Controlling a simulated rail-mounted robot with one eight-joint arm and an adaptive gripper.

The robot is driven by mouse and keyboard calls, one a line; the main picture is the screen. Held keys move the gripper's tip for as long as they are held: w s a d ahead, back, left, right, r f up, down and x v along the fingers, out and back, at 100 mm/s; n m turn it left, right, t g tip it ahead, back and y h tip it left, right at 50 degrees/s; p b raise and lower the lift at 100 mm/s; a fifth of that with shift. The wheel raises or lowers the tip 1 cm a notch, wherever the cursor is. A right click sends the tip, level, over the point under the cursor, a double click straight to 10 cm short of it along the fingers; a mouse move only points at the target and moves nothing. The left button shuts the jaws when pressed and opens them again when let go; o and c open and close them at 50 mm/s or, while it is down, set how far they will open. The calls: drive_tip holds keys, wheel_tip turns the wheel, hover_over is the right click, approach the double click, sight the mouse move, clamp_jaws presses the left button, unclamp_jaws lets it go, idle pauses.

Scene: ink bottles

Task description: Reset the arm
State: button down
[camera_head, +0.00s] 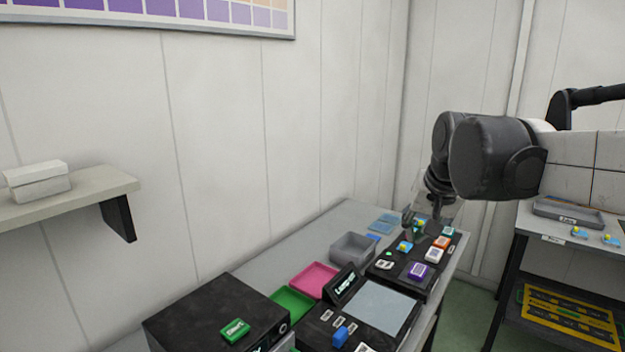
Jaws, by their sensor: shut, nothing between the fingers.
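My arm reaches in from the right, and my gripper (412,226) points down over the far end of the grey table (345,217). It is small and dark in this view. Its fingers are together and no object shows between them. It hangs just above or in front of a black station (412,290) that carries several small coloured items. Among them are a purple one (419,271), an orange one (441,242) and a blue and yellow one (404,246). Whether the fingers touch anything there cannot be told.
A grey bin (353,249), a pink tray (314,279) and a green tray (291,303) stand along the wall. A black box (190,318) bears a green item (235,330). A blue item (340,337) is at the front. A second table (530,221) stands right.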

drive_tip(key=s+f+n+t, duration=0.1)
drive_tip(key=s+f, duration=0.4)
drive_tip(key=s, duration=0.5)
drive_tip(key=s+f+n+t, duration=0.1)
drive_tip(key=s+f, duration=0.5)
drive_tip(key=s, duration=0.5)
drive_tip(key=shift+a+n+h, duration=0.3)
drive_tip(key=shift+a+n, duration=0.05)
drive_tip(key=shift+n, duration=0.05)
